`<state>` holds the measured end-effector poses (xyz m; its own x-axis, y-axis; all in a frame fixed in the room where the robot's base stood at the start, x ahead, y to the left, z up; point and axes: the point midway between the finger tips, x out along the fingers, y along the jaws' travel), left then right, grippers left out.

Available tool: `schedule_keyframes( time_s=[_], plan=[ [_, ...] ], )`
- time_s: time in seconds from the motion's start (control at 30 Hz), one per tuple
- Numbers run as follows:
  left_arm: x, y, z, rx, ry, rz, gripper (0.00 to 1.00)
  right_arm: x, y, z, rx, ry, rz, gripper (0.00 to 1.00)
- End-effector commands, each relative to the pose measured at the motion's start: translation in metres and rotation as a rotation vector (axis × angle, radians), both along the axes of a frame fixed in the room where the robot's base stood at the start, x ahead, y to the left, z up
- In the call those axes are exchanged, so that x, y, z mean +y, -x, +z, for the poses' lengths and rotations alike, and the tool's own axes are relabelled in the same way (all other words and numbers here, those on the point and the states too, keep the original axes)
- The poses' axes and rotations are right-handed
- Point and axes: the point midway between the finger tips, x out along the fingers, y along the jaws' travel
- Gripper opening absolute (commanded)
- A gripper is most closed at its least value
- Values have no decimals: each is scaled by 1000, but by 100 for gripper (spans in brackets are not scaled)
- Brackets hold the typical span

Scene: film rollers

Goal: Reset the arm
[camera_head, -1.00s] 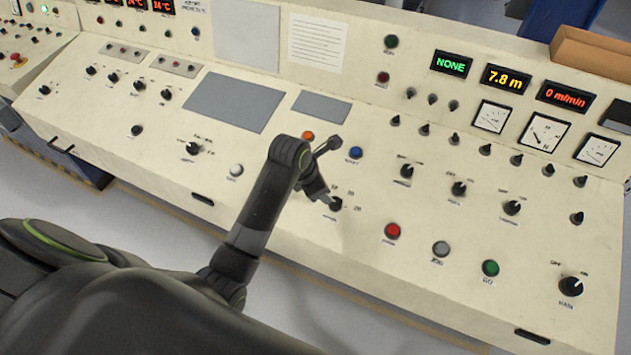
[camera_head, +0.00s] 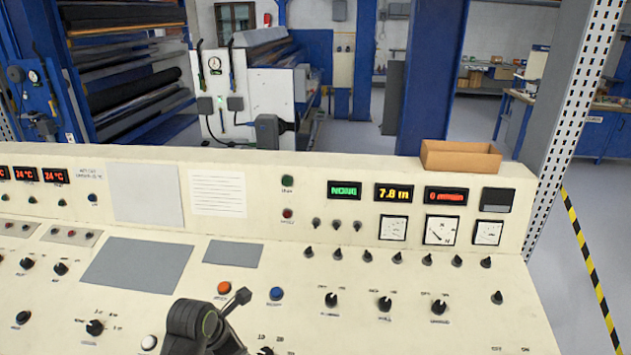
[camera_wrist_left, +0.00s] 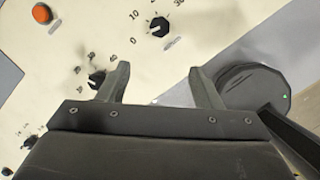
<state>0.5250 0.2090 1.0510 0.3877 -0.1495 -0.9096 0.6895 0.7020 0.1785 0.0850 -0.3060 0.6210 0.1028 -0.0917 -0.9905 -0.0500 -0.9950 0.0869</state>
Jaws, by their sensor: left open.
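My left arm shows at the bottom of the head view, folded above the control panel (camera_head: 330,275). Its gripper end (camera_head: 238,299) is only partly seen there, between an orange button (camera_head: 224,288) and a blue button (camera_head: 276,293). In the left wrist view my left gripper (camera_wrist_left: 160,88) has its two fingers apart with nothing between them. A black rotary knob (camera_wrist_left: 158,27) with a number scale lies beyond the fingers, and a second knob (camera_wrist_left: 97,80) sits beside the left finger. My right gripper is in neither view.
An open cardboard box (camera_head: 460,157) stands on the console's top right. Displays, gauges and several knobs cover the panel's right side. Behind are blue roller machines (camera_head: 125,85) and a perforated metal post (camera_head: 575,95). Yellow-black floor tape (camera_head: 590,260) runs at the right.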

Motion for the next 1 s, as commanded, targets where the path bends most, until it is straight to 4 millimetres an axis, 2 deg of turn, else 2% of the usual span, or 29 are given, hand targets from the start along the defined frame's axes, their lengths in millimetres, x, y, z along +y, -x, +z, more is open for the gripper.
schedule_keyframes(
  time_s=[0.23,0.5,0.73,1.0],
  plan=[
    [24,54,-25,-36,-206,-355,59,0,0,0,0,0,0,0],
    [49,122,-41,-58,-468,-835,59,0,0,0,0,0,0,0],
    [68,181,-44,-45,-671,-1260,59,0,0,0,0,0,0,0],
    [84,242,-36,-3,-860,-1735,59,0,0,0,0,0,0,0]
  ],
)
